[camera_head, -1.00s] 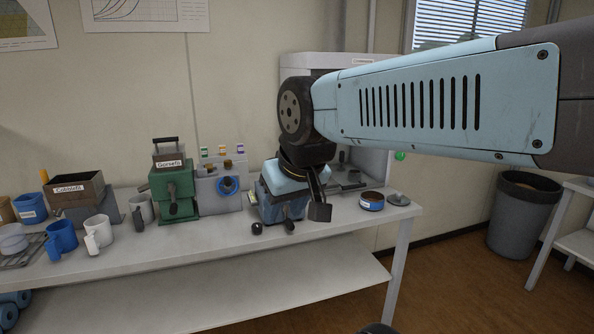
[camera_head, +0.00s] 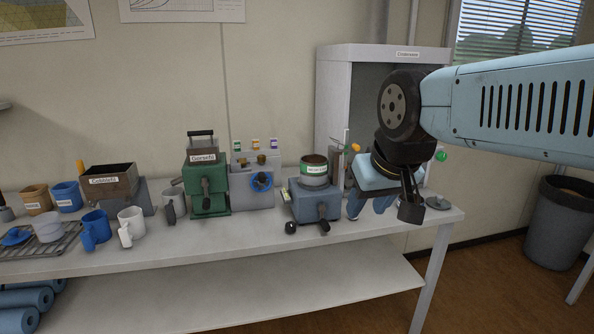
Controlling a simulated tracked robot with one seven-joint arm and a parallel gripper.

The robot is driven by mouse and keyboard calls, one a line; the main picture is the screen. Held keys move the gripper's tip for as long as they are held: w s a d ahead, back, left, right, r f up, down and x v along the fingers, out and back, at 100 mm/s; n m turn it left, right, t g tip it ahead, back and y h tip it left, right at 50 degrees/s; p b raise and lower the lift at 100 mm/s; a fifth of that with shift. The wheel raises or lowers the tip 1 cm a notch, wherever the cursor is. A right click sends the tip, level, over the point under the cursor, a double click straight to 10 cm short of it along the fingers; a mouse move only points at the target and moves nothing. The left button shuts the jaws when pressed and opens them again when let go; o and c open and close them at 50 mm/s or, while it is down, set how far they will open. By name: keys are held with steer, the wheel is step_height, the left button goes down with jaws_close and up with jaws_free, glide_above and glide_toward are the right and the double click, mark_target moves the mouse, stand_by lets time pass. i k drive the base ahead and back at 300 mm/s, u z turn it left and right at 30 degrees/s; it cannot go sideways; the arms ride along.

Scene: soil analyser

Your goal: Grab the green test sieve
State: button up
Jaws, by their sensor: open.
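The green test sieve (camera_head: 314,170) is a short metal cylinder with a green, labelled band. It sits upright on top of a blue-grey machine (camera_head: 315,205) near the right part of the bench. My gripper (camera_head: 383,208) hangs pointing down to the right of that machine, apart from the sieve. It is open, and I see nothing held in it. Its wrist and jaws hide part of the bench's right end.
A green machine (camera_head: 206,190) and a grey unit with small bottles (camera_head: 252,185) stand left of the sieve. A white cabinet (camera_head: 335,95) is behind. Mugs, such as a white one (camera_head: 131,225), stand farther left. A small grey lid (camera_head: 438,203) lies at the bench's right end.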

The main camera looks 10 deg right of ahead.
mark_target(310, 165)
steer(key=z, duration=0.4)
steer(key=i, duration=1)
steer(key=u, duration=0.4)
